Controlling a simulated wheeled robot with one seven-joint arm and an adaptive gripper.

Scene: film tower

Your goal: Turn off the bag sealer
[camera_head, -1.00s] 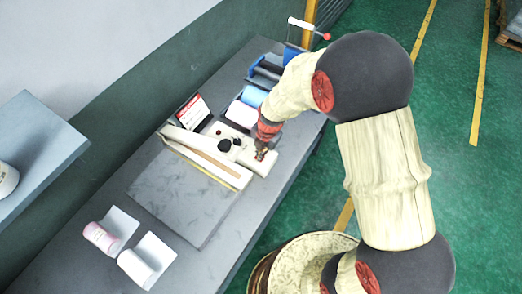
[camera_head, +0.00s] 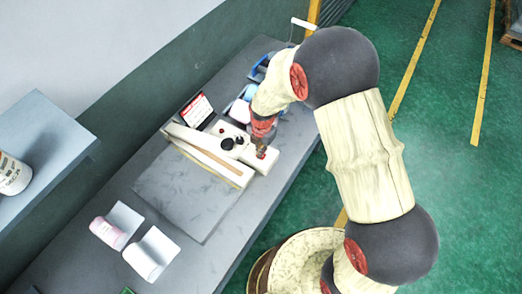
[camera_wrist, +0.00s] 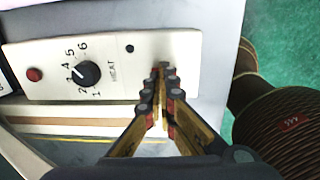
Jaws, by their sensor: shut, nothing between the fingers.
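The bag sealer (camera_head: 205,153) is a long cream machine lying on a grey board on the bench. In the wrist view its panel (camera_wrist: 112,85) carries a black dial (camera_wrist: 84,74) numbered 1 to 6 and marked HEAT, a red round button or lamp (camera_wrist: 34,74) and a small black dot. In the head view a small red part (camera_head: 261,155) shows at the panel's right end. My gripper (camera_wrist: 161,72) is shut and empty, its tips over the right end of the panel. The fingers hide part of that end; I cannot tell whether they touch it.
A red-and-white sign (camera_head: 196,110) stands behind the sealer. Blue bins (camera_head: 262,67) with rolls stand beyond it. Two bag rolls (camera_head: 117,226) lie on the bench's near end. A shelf (camera_head: 45,140) juts out at left. Green floor is open at right.

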